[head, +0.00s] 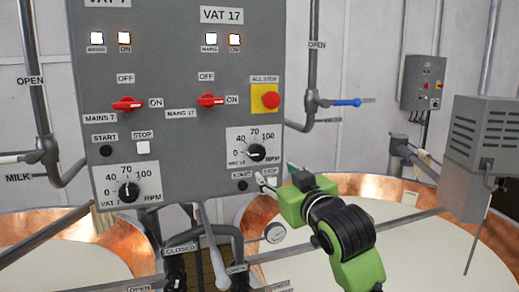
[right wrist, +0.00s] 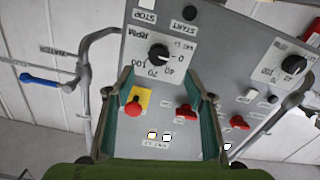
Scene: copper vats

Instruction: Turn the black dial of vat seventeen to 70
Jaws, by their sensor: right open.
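The black dial of vat seventeen (head: 256,152) sits on a white scale plate at the lower right of the grey control panel (head: 180,65). In the right wrist view the same dial (right wrist: 158,55) shows upside down, its white mark toward 0. My right gripper (head: 277,175) is just below and right of the dial in the head view, apart from it as far as I can tell. In the right wrist view its two fingers (right wrist: 165,90) are spread with nothing between them, and the dial lies beyond the tips. My left gripper is out of view.
The vat 7 dial (head: 129,191) is at lower left. Two red mains switches (head: 211,100) and a red all-stop button (head: 271,99) on yellow sit above. Start and stop buttons lie close below the vat seventeen dial. Pipes and copper vats (head: 365,187) stand below and behind.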

